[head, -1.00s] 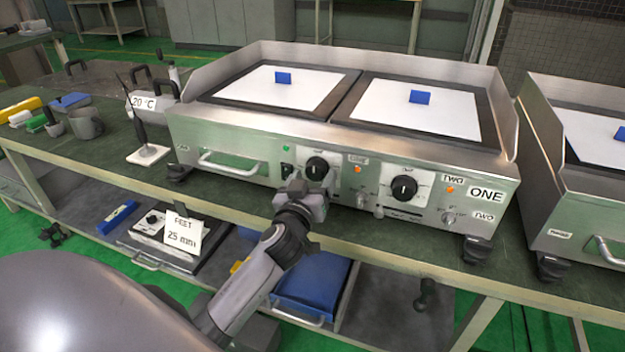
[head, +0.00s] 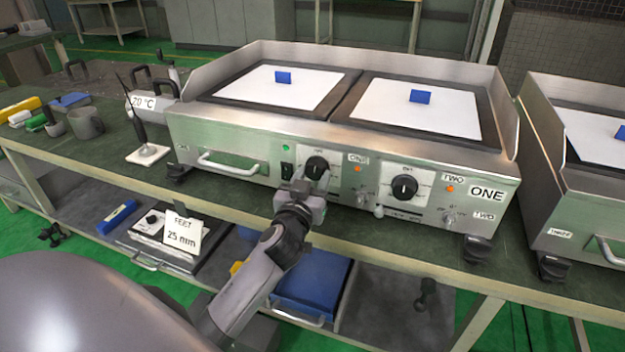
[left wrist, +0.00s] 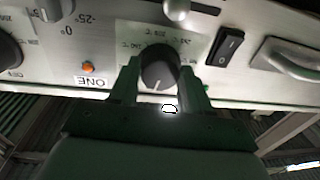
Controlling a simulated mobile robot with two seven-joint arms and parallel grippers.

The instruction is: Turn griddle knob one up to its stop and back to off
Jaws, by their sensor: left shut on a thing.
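Griddle knob one (head: 317,166) is a black round knob on the left half of the steel front panel of the griddle labelled ONE (head: 240,140). In the left wrist view the knob (left wrist: 159,70) sits between the two fingers, and a pale pointer line shows on its face. My left gripper (head: 312,181) is at the knob, shut on it, with one finger on each side. It covers the lower part of the knob in the head view. My right gripper is not in view.
Knob two (head: 404,187) is to the right on the same panel. A rocker switch (left wrist: 228,47) is close beside the held knob, with a bar handle (head: 232,163) farther along. Orange lamps and small toggles dot the panel. A second griddle (head: 575,220) stands at right.

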